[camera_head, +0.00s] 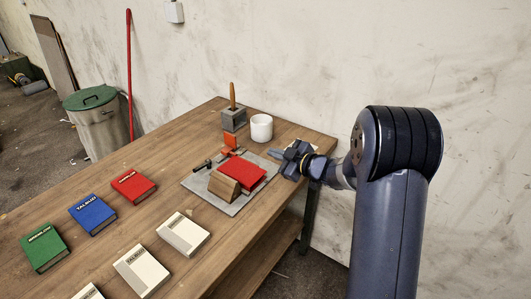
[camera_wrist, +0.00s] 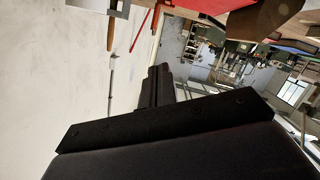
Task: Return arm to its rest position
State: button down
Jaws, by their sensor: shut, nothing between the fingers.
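My arm reaches in from the right in the head view. My gripper (camera_head: 277,153) is at the right end of the wooden table, beside the grey board (camera_head: 233,207). It is shut and appears to hold nothing. In the wrist view my gripper (camera_wrist: 159,70) shows as dark, closed fingers, with the wall and room around it rather than the tabletop close up. A red book (camera_head: 243,171) lies tilted on the board against a wooden wedge block (camera_head: 225,186).
A white cup (camera_head: 261,128) and a grey block (camera_head: 233,120) with an upright wooden handle stand near the back edge. The wall (camera_head: 330,60) is behind.

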jog(key=shift+s+d+r, duration=0.1)
jog(key=shift+s+d, duration=0.05)
jog(key=shift+d, duration=0.1)
